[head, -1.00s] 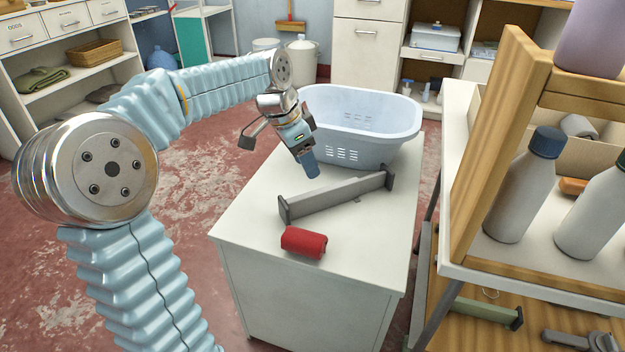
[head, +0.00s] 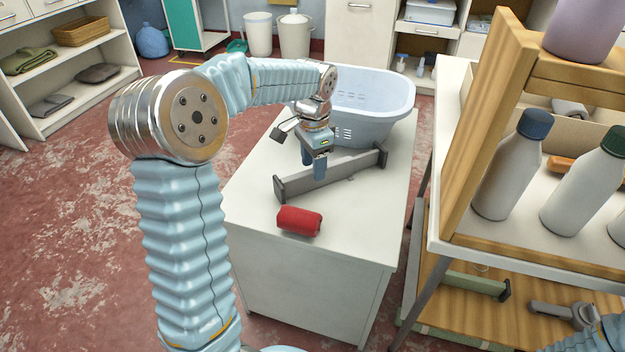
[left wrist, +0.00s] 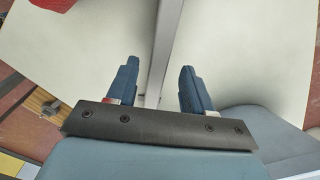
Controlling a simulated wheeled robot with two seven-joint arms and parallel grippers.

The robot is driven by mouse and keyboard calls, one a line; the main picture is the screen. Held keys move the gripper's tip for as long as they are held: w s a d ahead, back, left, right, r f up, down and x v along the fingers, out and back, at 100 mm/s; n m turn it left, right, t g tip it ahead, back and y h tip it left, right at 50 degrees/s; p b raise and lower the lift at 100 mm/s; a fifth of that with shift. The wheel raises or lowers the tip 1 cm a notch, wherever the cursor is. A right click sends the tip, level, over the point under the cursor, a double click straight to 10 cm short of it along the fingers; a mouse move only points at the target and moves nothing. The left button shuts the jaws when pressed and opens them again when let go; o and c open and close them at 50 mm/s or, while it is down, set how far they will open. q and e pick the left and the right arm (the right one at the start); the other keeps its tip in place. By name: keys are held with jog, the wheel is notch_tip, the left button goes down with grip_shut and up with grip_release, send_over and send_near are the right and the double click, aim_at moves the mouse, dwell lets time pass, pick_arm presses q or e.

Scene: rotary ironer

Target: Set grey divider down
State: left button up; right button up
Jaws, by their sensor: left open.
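The grey divider (head: 335,175), a long bar with a dark plate at each end, lies on the white cabinet top (head: 345,215). My left gripper (head: 314,168) points down over the divider's middle. In the left wrist view the open fingers (left wrist: 157,88) stand on either side of the divider (left wrist: 163,50), with a gap visible on both sides. The divider's lower part in that view is hidden behind the dark gripper plate.
A red roll (head: 299,221) lies in front of the divider. A pale blue basket (head: 375,103) stands behind it. To the right, a wooden frame (head: 487,140) and bottles (head: 511,170) stand on a separate table. The cabinet's right front is clear.

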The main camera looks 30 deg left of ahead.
pick_arm(q)
jog(key=f, duration=0.4)
jog(key=shift+s, duration=0.2)
jog(key=c, duration=0.9)
grip_shut()
jog(key=shift+r, duration=0.3)
